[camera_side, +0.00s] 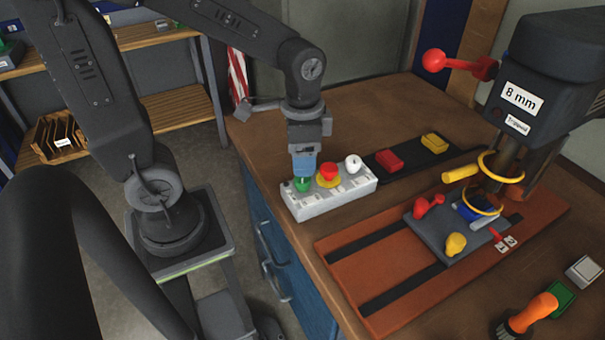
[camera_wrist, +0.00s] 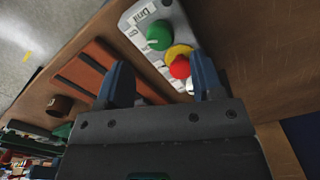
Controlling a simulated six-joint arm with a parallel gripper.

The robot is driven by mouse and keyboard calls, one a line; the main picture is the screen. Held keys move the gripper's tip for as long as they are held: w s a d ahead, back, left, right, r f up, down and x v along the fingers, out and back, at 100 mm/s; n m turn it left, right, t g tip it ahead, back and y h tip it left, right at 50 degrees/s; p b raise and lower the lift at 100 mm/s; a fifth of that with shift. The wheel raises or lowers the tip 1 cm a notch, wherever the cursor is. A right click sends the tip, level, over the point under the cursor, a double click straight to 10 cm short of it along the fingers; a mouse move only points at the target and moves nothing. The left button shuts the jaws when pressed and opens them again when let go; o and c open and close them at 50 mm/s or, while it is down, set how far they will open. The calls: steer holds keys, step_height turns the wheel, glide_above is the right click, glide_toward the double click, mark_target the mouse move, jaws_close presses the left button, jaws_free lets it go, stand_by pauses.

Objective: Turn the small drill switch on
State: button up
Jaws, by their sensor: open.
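A white switch box (camera_side: 330,200) stands on the wooden bench near its left edge. On it are a green knob (camera_side: 302,184), a red button (camera_side: 328,171) on a yellow base, and a white knob (camera_side: 353,162). My gripper (camera_side: 303,165) is directly above the green knob, pointing down; contact cannot be told. In the wrist view my open gripper (camera_wrist: 162,84) has nothing between its fingers. The white knob is mostly hidden by the right finger.
A drill press (camera_side: 545,80) marked 8 mm stands at the right over a red-brown base plate (camera_side: 345,270). A black strip with a red block (camera_side: 389,160) and a yellow block (camera_side: 435,142) lies behind the box. An orange-handled tool (camera_side: 535,312) is at the front right.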

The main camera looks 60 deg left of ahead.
mark_target(302, 183)
steer(key=shift+f, duration=2.8)
steer(key=shift+c, duration=0.2)
steer(key=c, duration=0.9)
steer(key=shift+n, duration=0.4)
steer(key=n, duration=1.1)
steer(key=shift+n, duration=0.3)
steer(key=o, duration=0.9)
